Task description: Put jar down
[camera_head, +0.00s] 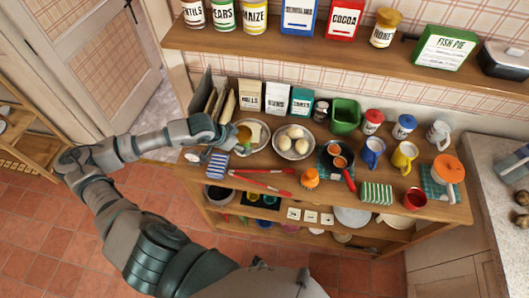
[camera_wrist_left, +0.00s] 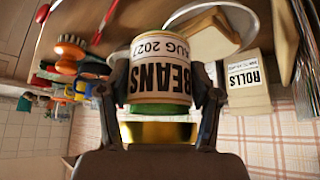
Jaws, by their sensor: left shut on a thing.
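The jar (camera_wrist_left: 160,75) has a cream label reading BEANS, AUG 2027, a green band and a gold lid. My left gripper (camera_wrist_left: 160,98) is shut on it, one finger on each side. In the head view the left gripper (camera_head: 233,141) is over the left part of the wooden counter (camera_head: 329,205). The jar (camera_head: 244,133) is partly covered by the gripper there, in front of a plate with a pale wedge (camera_head: 257,132). I cannot tell whether the jar's base touches the counter. My right gripper is not in view.
A plate of round buns (camera_head: 293,141) stands to the right. Red-handled utensils (camera_head: 262,184) and a blue striped cloth (camera_head: 217,165) lie in front. Cartons (camera_head: 276,98) line the back. Mugs (camera_head: 404,156) and a pan (camera_head: 337,158) crowd the right. Above is a shelf of tins (camera_head: 344,18).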

